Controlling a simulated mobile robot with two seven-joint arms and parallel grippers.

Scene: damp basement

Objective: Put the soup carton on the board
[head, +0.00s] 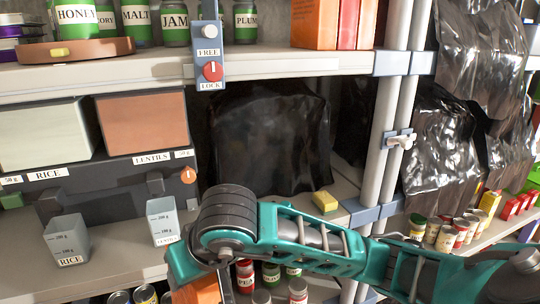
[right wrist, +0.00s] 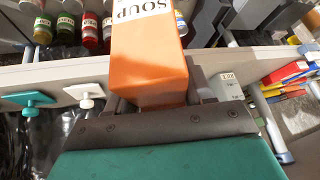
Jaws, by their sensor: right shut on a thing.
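The orange soup carton (right wrist: 150,62), with a white label reading SOUP, is between the fingers of my right gripper (right wrist: 158,100) in the right wrist view. The gripper is shut on it. In the head view only part of the orange carton (head: 203,291) shows at the bottom edge, below my teal right arm. A round brown wooden piece (head: 85,50) with a yellow knob lies on the upper shelf at left; I cannot tell if it is the board. My left gripper is not in view.
Labelled jars (head: 137,22) and orange-red boxes (head: 315,24) stand on the upper shelf (head: 290,62). A lock panel (head: 209,60) hangs at its front. Below are two bins (head: 143,120), measuring cups (head: 68,238), a sponge (head: 325,201) and black sheeting (head: 270,140). Pale posts (head: 385,150) stand right.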

